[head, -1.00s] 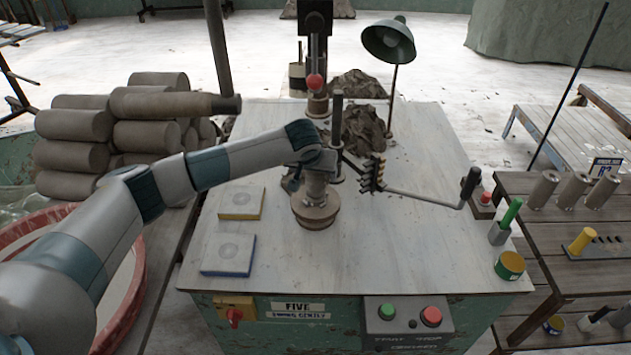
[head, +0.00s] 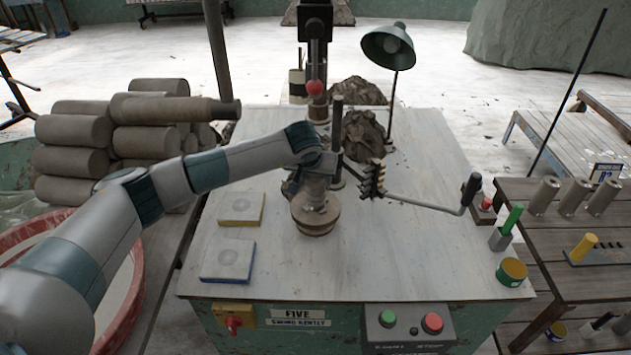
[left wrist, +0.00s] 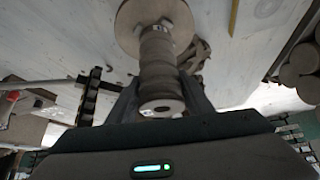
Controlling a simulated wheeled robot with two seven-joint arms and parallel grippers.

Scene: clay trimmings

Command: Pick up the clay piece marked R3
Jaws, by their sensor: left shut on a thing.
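My left gripper (head: 318,172) is over a round turntable (head: 317,222) in the middle of the table. In the left wrist view, a stack of ringed grey-brown clay (left wrist: 158,62) rises from this turntable (left wrist: 125,25) toward the camera. My left gripper (left wrist: 160,100) is shut on the near end of the stack, a clay piece (left wrist: 162,106) with a dark centre and a small pale tag. The tag's writing is too small to read, so I cannot confirm R3. I cannot tell whether the held piece is apart from the clay below.
A crank handle (head: 425,204) and dark toothed bar (head: 373,180) stand close right of my gripper. A lamp (head: 389,45) and clay lumps (head: 362,133) are behind. Yellow-edged (head: 242,208) and blue-edged (head: 228,259) tiles lie left.

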